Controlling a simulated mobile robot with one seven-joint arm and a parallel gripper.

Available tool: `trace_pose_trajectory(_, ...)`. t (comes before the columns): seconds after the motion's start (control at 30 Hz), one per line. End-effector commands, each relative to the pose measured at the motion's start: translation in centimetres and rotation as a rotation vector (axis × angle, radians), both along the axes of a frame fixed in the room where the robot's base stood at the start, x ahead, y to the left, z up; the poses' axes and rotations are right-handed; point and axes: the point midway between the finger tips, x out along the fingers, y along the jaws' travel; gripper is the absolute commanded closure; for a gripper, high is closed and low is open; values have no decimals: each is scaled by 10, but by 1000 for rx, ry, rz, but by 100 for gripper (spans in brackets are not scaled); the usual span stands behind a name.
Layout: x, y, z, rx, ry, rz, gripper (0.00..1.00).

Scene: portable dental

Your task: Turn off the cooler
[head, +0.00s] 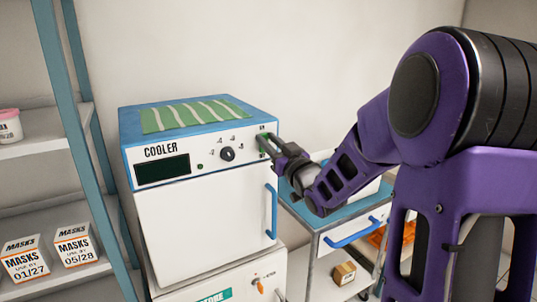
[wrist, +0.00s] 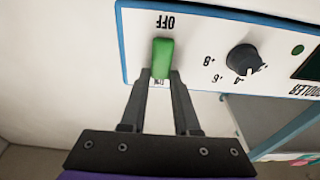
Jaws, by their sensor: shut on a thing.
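The cooler (head: 200,215) is a white box with a blue-edged top and a control panel, standing left of centre in the head view. Its green switch (wrist: 162,58) is at the panel's right end, beside an "OFF" label that reads upside down in the wrist view; another label at the switch's other end is partly covered. My gripper (wrist: 161,76) is shut on the green switch, one finger on each side. In the head view my gripper (head: 267,145) reaches the panel from the right and mostly hides the switch. I cannot tell which way the switch is set.
A black dial (head: 227,154) and a dark display (head: 162,169) sit left of the switch. A blue door handle (head: 271,211) is below my gripper. A blue-topped cart (head: 318,220) stands close on the right. A shelf (head: 62,120) with mask boxes is at left.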

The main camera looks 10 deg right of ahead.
Motion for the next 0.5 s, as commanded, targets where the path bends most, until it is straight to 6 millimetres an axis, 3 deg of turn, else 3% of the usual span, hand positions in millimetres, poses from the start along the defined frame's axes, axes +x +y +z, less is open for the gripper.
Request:
trace_pose_trajectory(0.17, -1, 0, -11, 32, -96, 2, 100)
trace_pose_trajectory(0.5, -3, -1, -7, 83, -252, 1, 100)
